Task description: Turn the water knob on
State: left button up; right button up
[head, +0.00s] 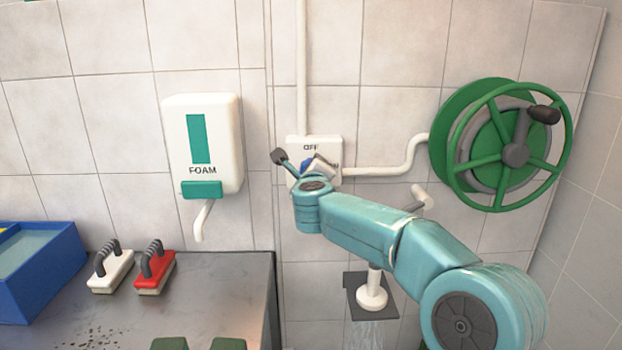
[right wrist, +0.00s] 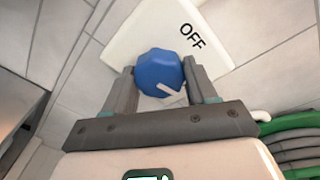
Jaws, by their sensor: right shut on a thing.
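The blue water knob (head: 307,164) sits on a white wall plate (head: 296,145) marked OFF at its top. My right gripper (head: 299,164) is at the plate and partly hides the knob in the head view. In the right wrist view the knob (right wrist: 157,70) is between the two grey fingers of my right gripper (right wrist: 158,78), which is shut on it. A white mark on the knob points to the lower right there, away from the OFF label (right wrist: 191,36). My left gripper is not in view.
A white foam dispenser (head: 218,130) hangs left of the plate. A green hose reel (head: 470,120) is on the wall at right, joined by a white pipe (head: 385,170). A metal table (head: 220,285) holds white (head: 110,270) and red brushes (head: 155,268) and a blue bin (head: 45,280).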

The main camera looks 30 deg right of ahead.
jog(key=shift+f+m+b, duration=0.35)
jog(key=shift+m+b, duration=0.05)
jog(key=shift+m, duration=0.5)
jog(key=shift+y, duration=0.3)
jog(key=o, duration=0.8)
jog(key=shift+o, duration=1.2)
jog(key=shift+r, duration=0.2)
jog(key=b+v, duration=0.2)
jog(key=v, duration=1.4)
jog(key=shift+s+a, duration=0.15)
jog(key=shift+a, duration=0.05)
jog(key=shift+f, duration=0.1)
